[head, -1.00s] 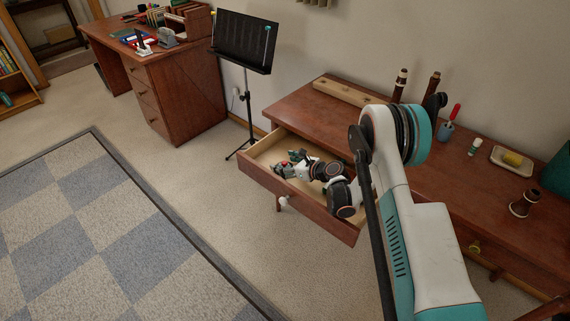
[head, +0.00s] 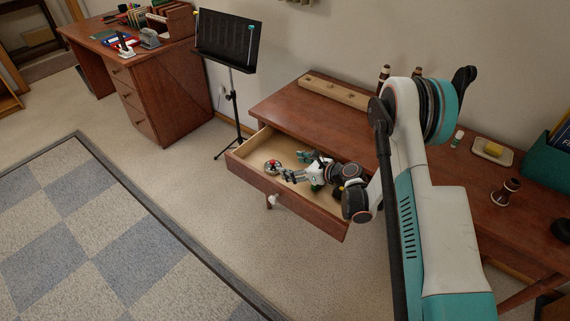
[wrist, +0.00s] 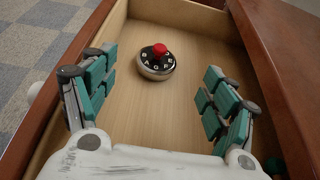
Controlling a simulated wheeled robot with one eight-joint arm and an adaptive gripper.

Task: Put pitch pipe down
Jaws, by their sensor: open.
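The pitch pipe (wrist: 156,61) is a round black-and-silver disc with letters around its face and a red knob on top. It lies flat on the bottom of the open drawer (wrist: 130,125), towards the drawer's far end in the wrist view. In the head view the pitch pipe (head: 272,167) is at the drawer's left part. My gripper (wrist: 158,92) is open and empty, its teal-padded fingers spread wide on either side. It is inside or just above the drawer, to the right of the pitch pipe in the head view (head: 290,172), and apart from it.
The drawer front (head: 290,203) and side walls surround my gripper closely. The desk top (head: 330,118) overhangs the drawer's back and carries a long wooden block (head: 335,92). A music stand (head: 228,45) stands to the left. Carpet in front is clear.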

